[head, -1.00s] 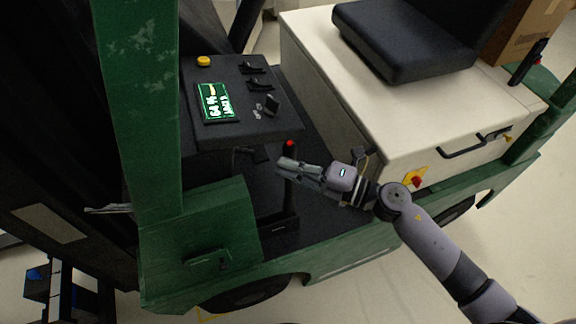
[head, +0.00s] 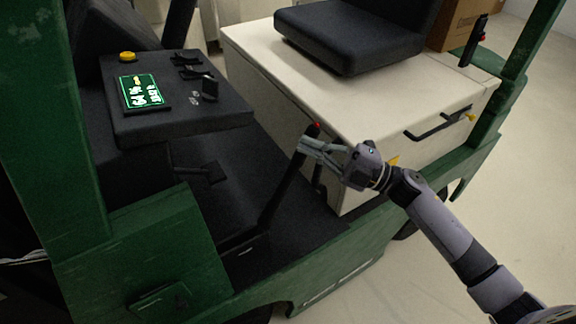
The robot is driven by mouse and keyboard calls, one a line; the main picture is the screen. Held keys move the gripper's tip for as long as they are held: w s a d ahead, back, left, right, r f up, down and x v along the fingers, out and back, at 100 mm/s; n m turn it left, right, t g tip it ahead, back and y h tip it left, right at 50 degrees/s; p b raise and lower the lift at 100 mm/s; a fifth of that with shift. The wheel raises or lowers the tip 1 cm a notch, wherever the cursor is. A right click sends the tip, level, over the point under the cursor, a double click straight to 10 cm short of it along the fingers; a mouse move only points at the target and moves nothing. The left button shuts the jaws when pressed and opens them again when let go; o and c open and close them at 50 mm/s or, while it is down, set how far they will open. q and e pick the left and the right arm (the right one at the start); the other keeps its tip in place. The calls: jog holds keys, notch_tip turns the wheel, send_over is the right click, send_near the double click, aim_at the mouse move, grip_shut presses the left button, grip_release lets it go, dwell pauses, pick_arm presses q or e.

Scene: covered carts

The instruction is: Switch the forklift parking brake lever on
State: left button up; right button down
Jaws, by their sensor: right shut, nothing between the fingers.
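The parking brake lever (head: 287,180) is a black bar with a red tip (head: 313,128), rising from the forklift's floor. It leans to the right, toward the seat. My right gripper (head: 306,147) is shut with nothing between its fingers. Its fingertips lie across the lever's upper part, just below the red tip. They look to be against the lever, but I cannot tell for sure that they touch. My left gripper is not in view.
The black dashboard (head: 215,118) with a lit green display (head: 144,92) stands left of the lever. A cream body (head: 300,75) carries the black seat (head: 345,38). A green mast post (head: 50,120) stands at the left. Pale open floor lies at the right.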

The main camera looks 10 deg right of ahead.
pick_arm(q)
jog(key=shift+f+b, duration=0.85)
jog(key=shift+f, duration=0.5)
pick_arm(e)
jog(key=shift+w+d+f+m+t, duration=0.2)
jog(key=shift+d+f+m, duration=0.1)
jog(key=shift+d, duration=0.3)
jog(key=shift+w+d+f+m+t, duration=0.2)
jog(key=shift+d+f, duration=0.1)
jog(key=shift+d, duration=0.3)
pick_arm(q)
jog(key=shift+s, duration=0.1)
